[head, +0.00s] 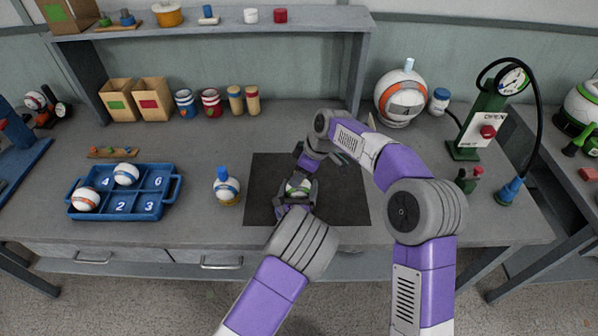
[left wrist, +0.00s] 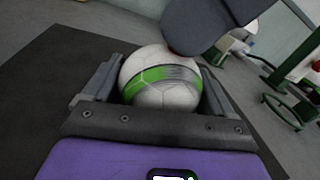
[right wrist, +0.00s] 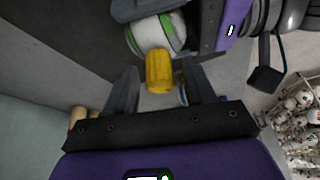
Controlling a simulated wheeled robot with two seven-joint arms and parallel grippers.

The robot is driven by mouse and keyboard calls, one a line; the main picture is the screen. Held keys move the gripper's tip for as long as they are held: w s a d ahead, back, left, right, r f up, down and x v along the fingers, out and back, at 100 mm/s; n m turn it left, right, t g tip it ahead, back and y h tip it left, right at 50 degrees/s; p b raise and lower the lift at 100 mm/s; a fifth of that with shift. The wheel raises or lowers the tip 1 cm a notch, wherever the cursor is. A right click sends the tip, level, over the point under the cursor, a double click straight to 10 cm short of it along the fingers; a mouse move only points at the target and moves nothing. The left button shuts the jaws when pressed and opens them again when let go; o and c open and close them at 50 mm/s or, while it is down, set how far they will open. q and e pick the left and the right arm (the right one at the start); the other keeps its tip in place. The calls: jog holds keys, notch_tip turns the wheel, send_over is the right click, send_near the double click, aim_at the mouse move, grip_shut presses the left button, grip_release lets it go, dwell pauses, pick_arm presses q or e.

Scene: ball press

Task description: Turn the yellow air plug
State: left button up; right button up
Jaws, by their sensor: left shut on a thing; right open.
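A white ball with a green band (head: 299,188) is held by my left gripper (head: 297,194) over the dark mat (head: 345,205). In the left wrist view the ball (left wrist: 160,82) sits between the two fingers. The yellow air plug (right wrist: 159,74) sticks out of the ball's side in the right wrist view. My right gripper (right wrist: 160,70) is open, with its fingers on either side of the plug and gaps showing between. The plug is hidden in the head and left wrist views.
A blue numbered tray (head: 170,208) with two balls stands at the left. A ball on a small stand (head: 227,188) is left of the mat. A green pump with a gauge (head: 485,120) and a large round orange-white thing (head: 400,97) stand at the right. A shelf (head: 230,20) runs behind.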

grip_shut()
dwell(0.3)
